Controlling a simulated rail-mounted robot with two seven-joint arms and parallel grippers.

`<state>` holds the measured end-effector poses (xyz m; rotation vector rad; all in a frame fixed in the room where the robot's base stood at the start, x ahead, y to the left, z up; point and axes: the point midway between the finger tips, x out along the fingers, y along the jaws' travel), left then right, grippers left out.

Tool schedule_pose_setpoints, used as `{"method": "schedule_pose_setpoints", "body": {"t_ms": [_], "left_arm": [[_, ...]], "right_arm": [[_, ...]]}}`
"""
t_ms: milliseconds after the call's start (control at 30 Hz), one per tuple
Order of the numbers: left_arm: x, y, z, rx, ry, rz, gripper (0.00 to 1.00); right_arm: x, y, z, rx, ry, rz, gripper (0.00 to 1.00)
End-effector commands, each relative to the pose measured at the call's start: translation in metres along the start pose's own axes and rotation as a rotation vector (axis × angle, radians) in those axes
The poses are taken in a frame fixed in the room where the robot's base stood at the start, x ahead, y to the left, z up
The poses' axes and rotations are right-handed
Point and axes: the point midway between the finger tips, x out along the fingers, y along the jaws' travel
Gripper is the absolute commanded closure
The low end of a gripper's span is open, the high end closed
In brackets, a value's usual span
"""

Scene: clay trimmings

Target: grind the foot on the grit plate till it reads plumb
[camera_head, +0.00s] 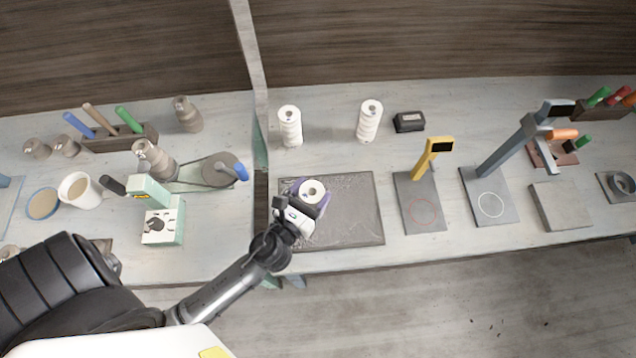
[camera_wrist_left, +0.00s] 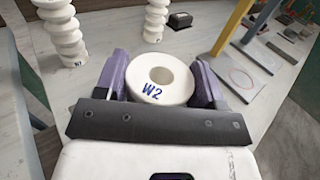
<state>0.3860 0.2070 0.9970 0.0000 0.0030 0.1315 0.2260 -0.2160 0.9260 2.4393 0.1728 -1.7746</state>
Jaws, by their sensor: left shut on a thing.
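My left gripper (camera_head: 311,197) is over the dark grit plate (camera_head: 352,222), near its upper left part. Its purple fingers are shut on a white ring-topped piece marked W2 (camera_head: 312,187). The piece also shows in the left wrist view (camera_wrist_left: 160,80), one finger on each side, its round hole facing the camera. Its foot is hidden, so I cannot tell whether it touches the plate. A yellow gauge stand (camera_head: 430,172) with a dark display and a red circle on its base stands right of the plate. The display's reading is too small to read. My right gripper is not in view.
Two white ribbed columns (camera_head: 290,128) (camera_head: 369,122) stand behind the plate, with a small black box (camera_head: 409,121) beside them. A blue-grey stand (camera_head: 505,150) and a grey slab (camera_head: 560,206) are farther right. A post (camera_head: 252,70) divides the bench; a mint-green device (camera_head: 161,215) stands left.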

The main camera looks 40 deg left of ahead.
Motion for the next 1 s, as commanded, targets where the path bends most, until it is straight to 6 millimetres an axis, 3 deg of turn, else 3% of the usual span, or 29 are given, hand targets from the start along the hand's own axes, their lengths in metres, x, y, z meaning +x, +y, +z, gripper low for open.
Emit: {"method": "schedule_pose_setpoints", "body": {"t_ms": [367,1000], "left_arm": [[-0.007,0.010,0.003,0.000,-0.004,-0.001,1.00],[0.011,-0.014,0.002,-0.002,-0.005,0.000,1.00]], "right_arm": [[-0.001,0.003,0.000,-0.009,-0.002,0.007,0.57],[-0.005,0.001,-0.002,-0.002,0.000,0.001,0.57]]}}
